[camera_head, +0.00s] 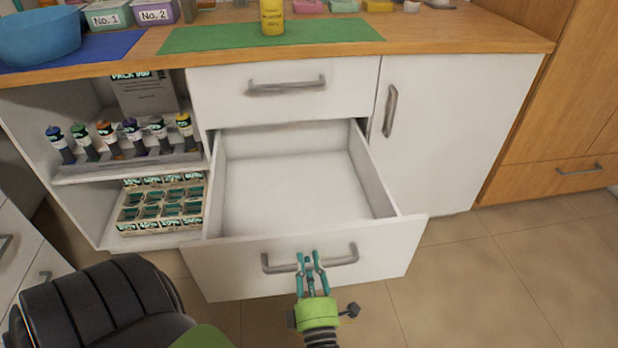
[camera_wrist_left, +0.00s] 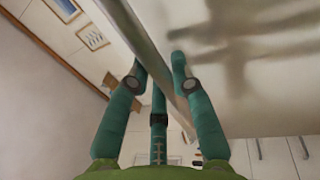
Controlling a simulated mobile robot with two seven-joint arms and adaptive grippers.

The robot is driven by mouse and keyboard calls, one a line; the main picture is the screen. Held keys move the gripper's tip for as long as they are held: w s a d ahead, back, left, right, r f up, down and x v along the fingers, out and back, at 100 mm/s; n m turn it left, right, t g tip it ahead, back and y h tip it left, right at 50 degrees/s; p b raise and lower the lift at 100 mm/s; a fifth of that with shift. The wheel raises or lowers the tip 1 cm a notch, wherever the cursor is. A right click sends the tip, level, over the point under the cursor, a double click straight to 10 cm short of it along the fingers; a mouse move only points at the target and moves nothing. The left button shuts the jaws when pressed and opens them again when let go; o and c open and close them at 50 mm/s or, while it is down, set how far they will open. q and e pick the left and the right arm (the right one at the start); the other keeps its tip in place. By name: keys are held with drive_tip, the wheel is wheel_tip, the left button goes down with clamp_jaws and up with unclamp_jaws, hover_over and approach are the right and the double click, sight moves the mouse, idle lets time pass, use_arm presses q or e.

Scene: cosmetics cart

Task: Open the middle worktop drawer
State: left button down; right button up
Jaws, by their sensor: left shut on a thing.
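The middle worktop drawer (camera_head: 300,190) is pulled well out below the closed top drawer (camera_head: 284,92). Its inside is empty. Its front panel (camera_head: 385,255) carries a grey bar handle (camera_head: 341,261). My left gripper (camera_head: 308,258) is at the middle of this handle, with its teal fingers shut around the bar. In the left wrist view the handle bar (camera_wrist_left: 140,40) runs between the fingers of my left gripper (camera_wrist_left: 158,68). My right gripper is not in view.
A cupboard door (camera_head: 450,130) is closed at right. Open shelves (camera_head: 120,172) with several bottles and small boxes are at left. The worktop (camera_head: 430,35) holds a blue bowl (camera_head: 38,38), a green mat (camera_head: 330,33) and a yellow bottle (camera_head: 272,17). Floor (camera_head: 500,280) is clear at right.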

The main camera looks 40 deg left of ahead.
use_arm(q)
drive_tip(key=c, duration=1)
unclamp_jaws()
drive_tip(key=shift+c, duration=0.2)
